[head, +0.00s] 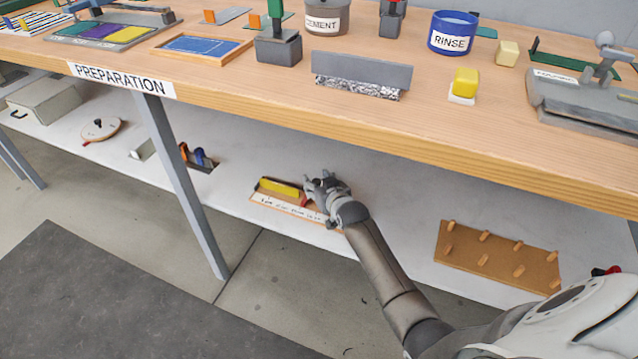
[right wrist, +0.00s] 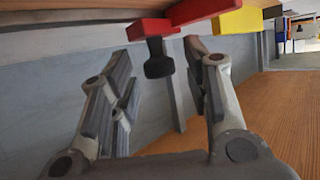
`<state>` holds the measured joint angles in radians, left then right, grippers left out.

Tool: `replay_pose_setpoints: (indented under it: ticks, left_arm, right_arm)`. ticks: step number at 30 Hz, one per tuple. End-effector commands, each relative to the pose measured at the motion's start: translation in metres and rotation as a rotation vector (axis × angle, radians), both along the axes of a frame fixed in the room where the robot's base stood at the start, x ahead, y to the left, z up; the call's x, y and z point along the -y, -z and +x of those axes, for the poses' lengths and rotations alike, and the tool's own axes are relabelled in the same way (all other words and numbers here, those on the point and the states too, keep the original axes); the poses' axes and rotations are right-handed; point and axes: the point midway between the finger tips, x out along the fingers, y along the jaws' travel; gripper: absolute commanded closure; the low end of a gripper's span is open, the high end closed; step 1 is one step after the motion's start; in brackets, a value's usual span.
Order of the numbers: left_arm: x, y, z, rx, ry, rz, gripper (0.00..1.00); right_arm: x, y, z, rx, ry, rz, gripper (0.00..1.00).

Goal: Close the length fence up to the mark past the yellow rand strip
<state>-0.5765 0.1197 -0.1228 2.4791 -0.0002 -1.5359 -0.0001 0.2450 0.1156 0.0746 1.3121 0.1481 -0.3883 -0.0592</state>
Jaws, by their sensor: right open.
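The yellow rand strip (head: 280,187) lies on a wooden length board with a white marked scale (head: 283,207) on the lower shelf. The red length fence (head: 303,200) is at the strip's right end, partly hidden by my right gripper (head: 318,187). The right wrist view shows the red fence (right wrist: 150,28) with a black knob (right wrist: 158,65), and the yellow strip (right wrist: 240,18) beside it. My right gripper (right wrist: 160,52) is open, its fingers to either side of the knob in that view. Contact with the knob cannot be told. The mark is too small to make out. My left gripper is out of view.
The wooden tabletop (head: 230,85) overhangs the shelf. A table leg (head: 180,180) stands left of the board. A pegged board (head: 498,257) lies to the right. The white shelf (head: 395,200) is bare between the length board and the pegged board.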

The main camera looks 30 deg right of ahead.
Motion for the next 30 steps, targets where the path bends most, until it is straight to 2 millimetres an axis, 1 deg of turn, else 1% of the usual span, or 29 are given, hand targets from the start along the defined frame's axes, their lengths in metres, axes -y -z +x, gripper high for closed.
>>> replay_pose_setpoints:
  ticks: [5,8,24,30]
  left_arm:
    - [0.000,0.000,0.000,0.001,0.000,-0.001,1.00]
    - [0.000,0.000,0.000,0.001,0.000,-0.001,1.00]
    - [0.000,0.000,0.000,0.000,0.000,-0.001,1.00]
    - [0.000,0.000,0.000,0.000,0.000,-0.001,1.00]
  right_arm:
    - [-0.001,-0.002,-0.005,0.000,0.000,0.000,0.56]
    - [-0.001,-0.005,-0.014,-0.001,0.000,0.000,0.56]
    - [-0.007,-0.035,-0.086,-0.001,0.000,-0.001,0.56]
    - [-0.008,-0.043,-0.105,0.000,0.000,0.000,0.56]
